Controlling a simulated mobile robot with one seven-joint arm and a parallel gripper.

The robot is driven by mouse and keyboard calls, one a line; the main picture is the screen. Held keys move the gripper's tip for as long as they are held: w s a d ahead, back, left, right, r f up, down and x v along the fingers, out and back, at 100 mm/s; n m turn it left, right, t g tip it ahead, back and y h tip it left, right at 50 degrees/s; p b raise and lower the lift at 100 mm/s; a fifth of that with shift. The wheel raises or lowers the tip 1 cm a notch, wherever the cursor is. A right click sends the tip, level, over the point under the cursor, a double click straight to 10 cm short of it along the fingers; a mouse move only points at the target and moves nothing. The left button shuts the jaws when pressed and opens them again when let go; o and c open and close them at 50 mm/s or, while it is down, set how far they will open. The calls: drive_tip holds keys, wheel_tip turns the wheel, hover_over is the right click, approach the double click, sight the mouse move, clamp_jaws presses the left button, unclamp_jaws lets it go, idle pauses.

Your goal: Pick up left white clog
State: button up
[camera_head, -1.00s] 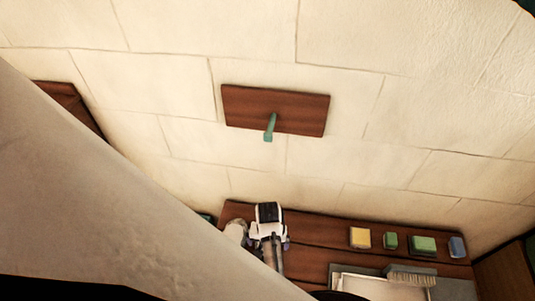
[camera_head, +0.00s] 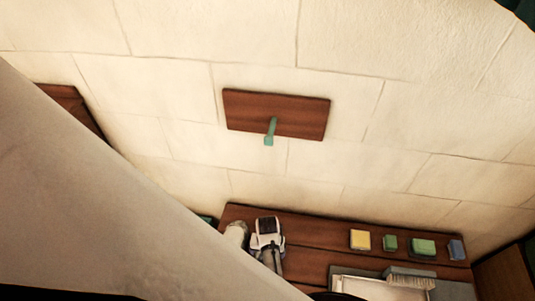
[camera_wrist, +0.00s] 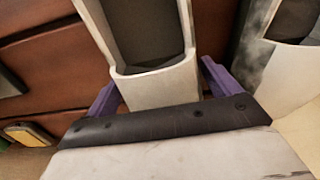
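A white clog with a dark inside (camera_wrist: 150,90) lies at the centre of the wrist view, between my purple fingers. My gripper (camera_wrist: 160,88) is open, with one finger along each side of the clog's near end; any contact with its sides is hard to judge. In the head view my white gripper with a dark top (camera_head: 268,243) is above this clog on the wooden shelf and hides part of it. A second, grey-mottled white clog (camera_wrist: 258,50) lies beside it, right in the wrist view and left in the head view (camera_head: 236,235).
The wooden shelf (camera_head: 320,230) runs along the pale wall. Several sponges or soaps, including a yellow one (camera_head: 360,240), stand to the right. A brush (camera_head: 410,276) and a white basin (camera_head: 370,287) are in front. A green tap (camera_head: 270,130) sticks out from a wall board.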

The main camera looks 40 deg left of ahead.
drive_tip(key=c, duration=0.7)
drive_tip(key=shift+o, duration=0.2)
drive_tip(key=shift+r, duration=0.1)
